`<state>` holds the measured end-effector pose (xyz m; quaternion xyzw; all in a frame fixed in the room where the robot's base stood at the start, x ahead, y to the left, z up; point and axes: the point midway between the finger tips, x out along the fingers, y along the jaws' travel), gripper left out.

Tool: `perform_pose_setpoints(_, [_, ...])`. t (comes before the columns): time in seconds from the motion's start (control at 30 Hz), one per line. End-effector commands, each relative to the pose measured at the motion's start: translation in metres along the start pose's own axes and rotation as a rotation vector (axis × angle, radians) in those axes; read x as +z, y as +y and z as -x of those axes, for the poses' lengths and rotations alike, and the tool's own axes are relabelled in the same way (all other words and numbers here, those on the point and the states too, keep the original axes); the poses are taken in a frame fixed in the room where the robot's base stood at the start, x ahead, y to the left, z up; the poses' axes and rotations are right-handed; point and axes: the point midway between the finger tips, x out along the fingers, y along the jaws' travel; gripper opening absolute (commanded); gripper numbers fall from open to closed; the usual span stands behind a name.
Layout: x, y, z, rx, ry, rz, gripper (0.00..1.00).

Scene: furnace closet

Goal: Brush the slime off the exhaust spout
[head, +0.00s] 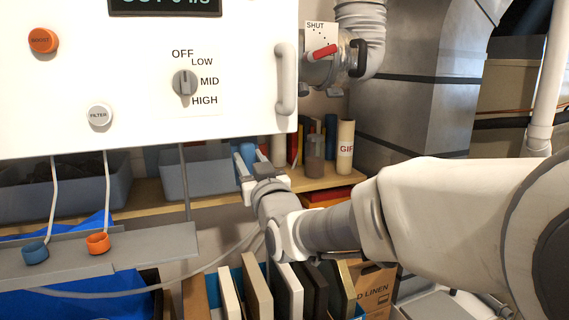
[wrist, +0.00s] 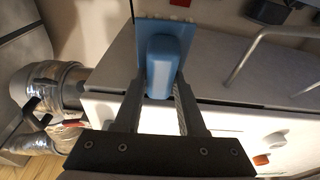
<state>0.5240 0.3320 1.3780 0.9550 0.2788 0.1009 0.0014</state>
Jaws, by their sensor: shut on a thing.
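My gripper (head: 252,166) is below the lower right edge of the white cabinet, in front of the shelf. It is shut on a blue tool (head: 247,153), which looks like the brush. In the wrist view, my gripper (wrist: 160,95) has its fingers on either side of the tool's rounded blue handle (wrist: 162,62), with a flat blue plate behind it. I see no clear slime.
The white cabinet (head: 230,40) has a dial and a vertical handle (head: 285,80). Grey bins (head: 195,175) and upright tubes stand on the shelf. Several books (head: 290,290) stand below my gripper. A wide grey duct (head: 415,90) rises at the right.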

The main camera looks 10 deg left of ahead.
Motion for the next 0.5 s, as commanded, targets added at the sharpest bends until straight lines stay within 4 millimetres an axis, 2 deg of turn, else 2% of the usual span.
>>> perform_pose_setpoints(0.27, [0.000, -0.002, 0.000, 0.000, 0.000, 0.000, 0.00])
perform_pose_setpoints(0.5, [0.001, 0.010, 0.000, 0.002, 0.002, 0.001, 0.00])
